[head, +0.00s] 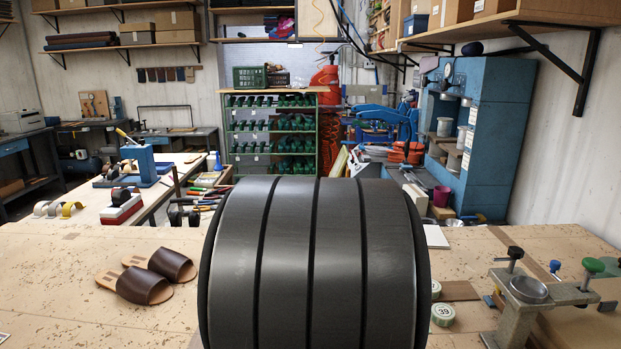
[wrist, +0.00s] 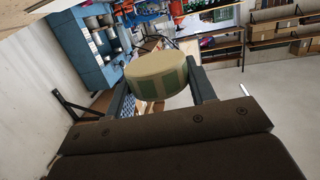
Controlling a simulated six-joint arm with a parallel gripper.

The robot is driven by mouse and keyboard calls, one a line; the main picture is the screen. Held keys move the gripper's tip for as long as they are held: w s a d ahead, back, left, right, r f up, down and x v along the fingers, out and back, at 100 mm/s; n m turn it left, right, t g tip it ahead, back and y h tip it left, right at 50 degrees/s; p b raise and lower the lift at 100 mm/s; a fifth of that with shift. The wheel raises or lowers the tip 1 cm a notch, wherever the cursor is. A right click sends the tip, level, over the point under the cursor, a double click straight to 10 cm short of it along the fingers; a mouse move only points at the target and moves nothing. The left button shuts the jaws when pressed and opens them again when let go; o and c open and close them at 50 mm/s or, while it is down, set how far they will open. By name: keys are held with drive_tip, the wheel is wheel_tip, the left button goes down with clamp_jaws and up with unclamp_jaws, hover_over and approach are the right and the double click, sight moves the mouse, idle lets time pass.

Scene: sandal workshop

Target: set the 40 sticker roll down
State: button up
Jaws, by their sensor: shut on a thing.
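In the wrist view my gripper (wrist: 160,88) is shut on a round cream and green sticker roll (wrist: 152,66), one dark finger on each side of it. No number can be read on the held roll. The roll is held up in the air, with shelves and wall behind it. In the head view my gripper and the held roll are hidden behind my large dark arm part. A sticker roll marked 39 (head: 443,315) lies on the workbench (head: 80,290) to the right of my arm. Another small roll (head: 436,290) sits just behind it, partly hidden by my arm.
A pair of brown sandals (head: 150,276) lies on the bench at left. A metal clamp fixture (head: 525,298) with green and black knobs stands at right, with a dark board (head: 459,291) beside it. Bare bench shows at front left. My arm hides the bench's middle.

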drive_tip(key=a, duration=0.1)
drive_tip(key=a+f+n+y, duration=0.1)
drive_tip(key=a, duration=0.1)
drive_tip(key=a+y, duration=0.1)
drive_tip(key=a, duration=0.1)
drive_tip(key=shift+a+f, duration=0.15)
drive_tip(key=shift+f, duration=0.15)
drive_tip(key=s+d+r+m+g+h, duration=0.1)
drive_tip(key=s+d+r+m+h, duration=0.2)
drive_tip(key=d, duration=0.7)
drive_tip(key=s+d+r+m+g+h, duration=0.2)
drive_tip(key=d+h, duration=0.2)
drive_tip(key=d, duration=0.5)
drive_tip(key=s+d+r+m+g+h, duration=0.1)
drive_tip(key=s+d+r+m+h, duration=0.2)
drive_tip(key=d, duration=0.7)
drive_tip(key=s+d+r+m+g+h, duration=0.2)
drive_tip(key=s+d+m+g+h, duration=0.1)
drive_tip(key=s+d, duration=0.6)
drive_tip(key=s+d+r+m+g+h, duration=0.3)
drive_tip(key=s+d+g, duration=0.3)
drive_tip(key=s+d, duration=0.3)
drive_tip(key=shift+s+r+m, duration=0.25)
drive_tip(key=shift+s+m, duration=0.45)
drive_tip(key=shift+s, duration=0.25)
